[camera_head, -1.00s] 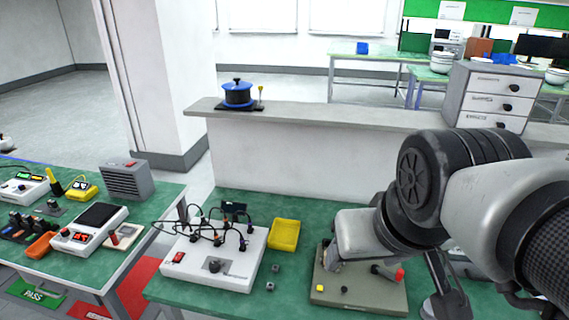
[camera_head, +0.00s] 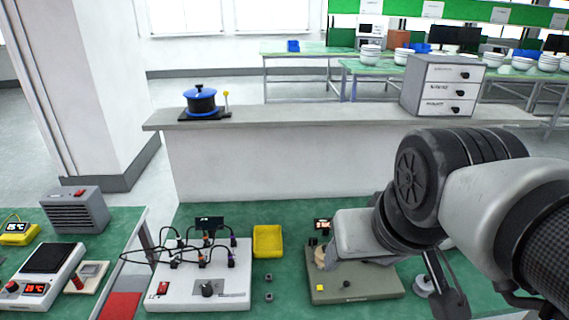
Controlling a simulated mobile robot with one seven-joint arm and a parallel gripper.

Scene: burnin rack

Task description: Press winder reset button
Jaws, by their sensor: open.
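The winder (camera_head: 372,290) is an olive-grey box on the green bench, right of centre in the head view. A small yellow button (camera_head: 320,288) sits at its front left, and a black knob (camera_head: 347,284) stands near its middle. A small display with red marks (camera_head: 322,225) shows at its back. I cannot read a label naming the reset button. My gripper (camera_head: 328,258) is over the winder's back left, behind and above the yellow button. It is open; its fingers are small and partly hidden by my wrist. My arm covers the winder's back right.
A white device with black clips and wires (camera_head: 225,290) stands left of the winder. A grey ledge with a blue pot (camera_head: 201,100) and a drawer unit (camera_head: 440,86) runs behind.

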